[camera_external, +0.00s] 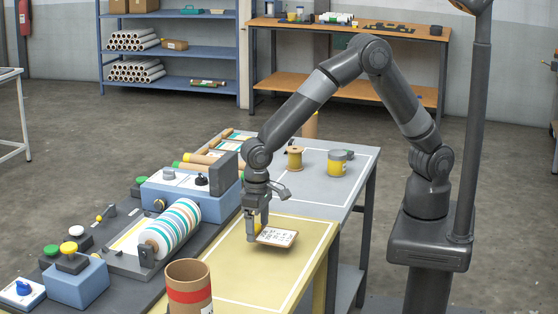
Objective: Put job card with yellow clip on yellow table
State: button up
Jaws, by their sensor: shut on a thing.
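The job card (277,237) is a small light card with dark print and a brown edge. My gripper (256,234) points down and is shut on the card's left side. The card is over the yellow table (235,277), near its far end; I cannot tell whether it touches the surface. A bit of yellow shows at the card's upper left by the fingers, but I cannot make out the clip clearly. The yellow table has a white outline on its top.
A grey table (310,193) with a spool (295,158) and a yellow tin (337,163) adjoins the yellow table behind. A brown tube with a red band (189,288) stands at the front. The press with a striped roll (172,228) is at the left.

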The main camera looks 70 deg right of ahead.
jog(key=shift+f, duration=1.85)
jog(key=shift+f, duration=0.1)
jog(key=o, duration=0.8)
notch_tip(320, 180, up, 12)
jog(key=shift+f, duration=0.25)
jog(key=shift+r, duration=0.4)
